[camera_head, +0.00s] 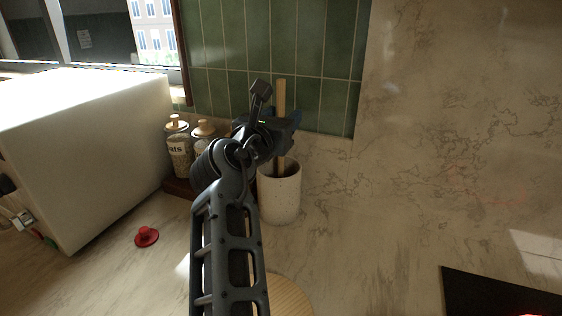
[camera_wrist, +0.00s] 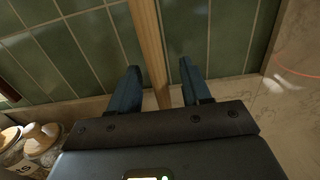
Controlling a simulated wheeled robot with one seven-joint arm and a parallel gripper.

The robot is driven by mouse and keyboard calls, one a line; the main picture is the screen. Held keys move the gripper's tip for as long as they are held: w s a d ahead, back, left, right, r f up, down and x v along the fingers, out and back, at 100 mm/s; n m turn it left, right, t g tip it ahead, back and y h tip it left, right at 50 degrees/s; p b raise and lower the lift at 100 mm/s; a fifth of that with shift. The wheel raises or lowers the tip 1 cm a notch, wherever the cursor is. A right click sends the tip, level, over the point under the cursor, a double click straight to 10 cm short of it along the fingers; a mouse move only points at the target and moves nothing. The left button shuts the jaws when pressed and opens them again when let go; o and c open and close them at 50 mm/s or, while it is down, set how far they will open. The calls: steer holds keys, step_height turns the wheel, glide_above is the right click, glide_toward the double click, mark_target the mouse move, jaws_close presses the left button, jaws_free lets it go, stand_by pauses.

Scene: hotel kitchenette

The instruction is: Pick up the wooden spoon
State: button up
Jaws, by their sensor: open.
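The wooden spoon (camera_head: 281,97) stands upright in a white speckled crock (camera_head: 279,196) on the counter, against the green tiles. Only its handle shows; its lower end is hidden in the crock. In the wrist view the handle (camera_wrist: 151,50) runs between the two blue fingers of my gripper (camera_wrist: 160,88). The fingers are open, with a gap on both sides of the handle. In the head view my gripper (camera_head: 284,128) is above the crock at the handle, partly hidden by my arm.
Two glass jars with wooden lids, one of them an oats jar (camera_head: 178,148), stand left of the crock. A white box-shaped appliance (camera_head: 90,150) is further left. A red knob-like object (camera_head: 147,236) and a round wooden board (camera_head: 290,295) lie in front. A black panel (camera_head: 500,295) is at right.

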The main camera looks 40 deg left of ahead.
jaws_close()
stand_by(0.4)
steer(key=shift+r, duration=0.15)
